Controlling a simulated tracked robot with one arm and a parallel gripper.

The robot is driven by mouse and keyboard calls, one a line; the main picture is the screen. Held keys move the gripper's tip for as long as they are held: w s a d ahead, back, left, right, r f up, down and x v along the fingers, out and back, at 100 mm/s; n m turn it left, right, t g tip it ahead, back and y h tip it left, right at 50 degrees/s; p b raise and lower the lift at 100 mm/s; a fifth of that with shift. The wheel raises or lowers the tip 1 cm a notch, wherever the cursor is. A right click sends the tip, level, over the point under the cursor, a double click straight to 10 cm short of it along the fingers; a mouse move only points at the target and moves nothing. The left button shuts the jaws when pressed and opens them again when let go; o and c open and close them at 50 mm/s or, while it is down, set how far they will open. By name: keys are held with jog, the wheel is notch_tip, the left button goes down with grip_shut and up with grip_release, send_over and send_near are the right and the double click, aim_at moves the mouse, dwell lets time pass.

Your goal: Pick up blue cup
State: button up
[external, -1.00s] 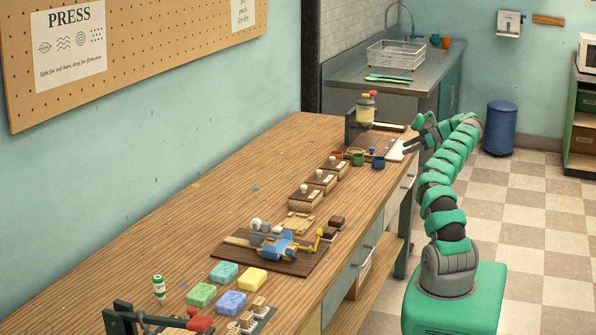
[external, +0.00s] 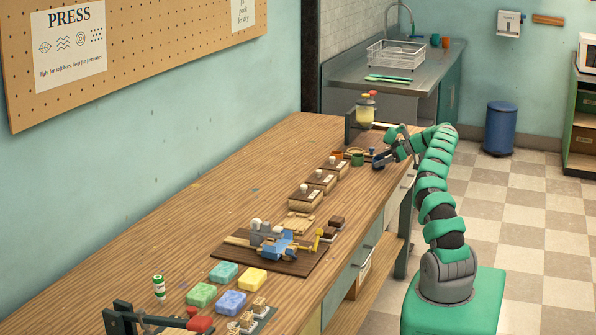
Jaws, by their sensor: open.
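The blue cup (external: 377,166) is at the far right end of the long wooden workbench, mostly covered by my gripper in this view; only a little dark blue shows. My gripper (external: 382,160) is open and reaches in from the right at the cup's place. I cannot tell whether the cup is between the fingers or whether they touch it. A green cup (external: 358,159) and an orange cup (external: 337,155) stand just left of it.
A press with a yellowish tank (external: 366,110) stands behind the cups. Wooden soap moulds (external: 305,198) line the bench nearer. The bench's left side is mostly clear.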

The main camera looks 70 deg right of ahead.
jog(key=shift+w+a+f, duration=0.15)
jog(key=shift+w+f, duration=0.2)
jog(key=shift+w, duration=0.25)
jog(key=c, duration=1.1)
jog(key=shift+o, duration=0.2)
jog(key=shift+r, duration=0.2)
